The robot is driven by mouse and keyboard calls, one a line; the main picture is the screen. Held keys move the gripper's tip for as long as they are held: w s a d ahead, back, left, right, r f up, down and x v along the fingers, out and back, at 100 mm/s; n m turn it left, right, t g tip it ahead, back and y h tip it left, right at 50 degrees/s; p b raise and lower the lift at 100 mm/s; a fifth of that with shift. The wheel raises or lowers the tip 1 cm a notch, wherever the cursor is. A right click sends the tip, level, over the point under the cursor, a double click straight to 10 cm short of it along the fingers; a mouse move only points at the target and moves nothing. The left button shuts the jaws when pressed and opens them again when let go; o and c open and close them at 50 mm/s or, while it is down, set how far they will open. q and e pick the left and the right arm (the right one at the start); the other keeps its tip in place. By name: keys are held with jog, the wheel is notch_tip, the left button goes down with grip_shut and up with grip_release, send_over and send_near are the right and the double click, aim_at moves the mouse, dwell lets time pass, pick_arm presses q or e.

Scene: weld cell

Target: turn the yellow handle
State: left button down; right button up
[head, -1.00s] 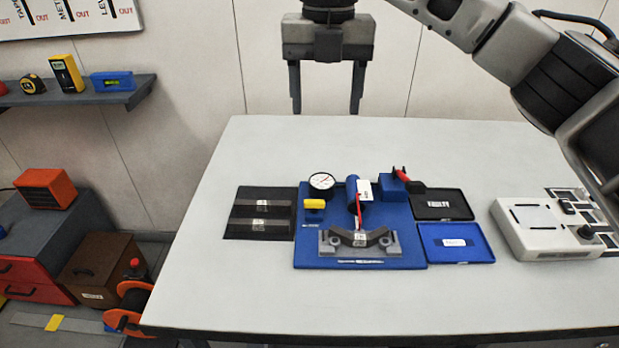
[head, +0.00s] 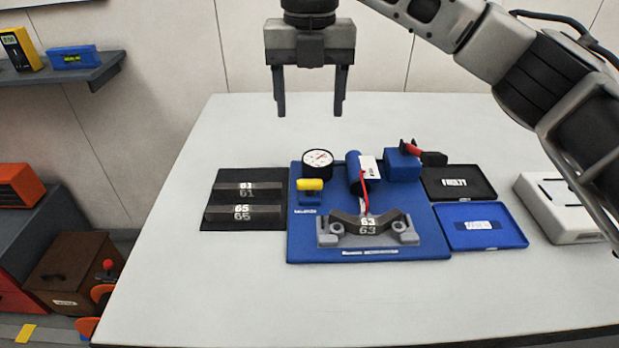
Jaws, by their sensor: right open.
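The yellow handle (head: 310,184) is a short bar on a small blue block, on the left side of the blue fixture base (head: 300,235), just below a round white dial gauge (head: 317,162). My right gripper (head: 310,110) hangs pointing down above the far edge of the table, with its two fingers apart and nothing between them. It is well above and beyond the yellow handle, touching nothing. My left gripper is not in the picture.
A blue cylinder (head: 353,172) with a red hose and a red lever (head: 411,147) stand behind a curved dark part (head: 366,225) in grey supports. A dark tray (head: 245,199) lies left; black (head: 480,195) and blue (head: 510,236) trays lie right. The front table is clear.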

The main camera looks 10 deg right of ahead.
aim_at(310, 181)
notch_tip(310, 181, down, 14)
jog(key=shift+f+p, duration=0.15)
jog(key=shift+p, duration=0.25)
jog(key=c, duration=1)
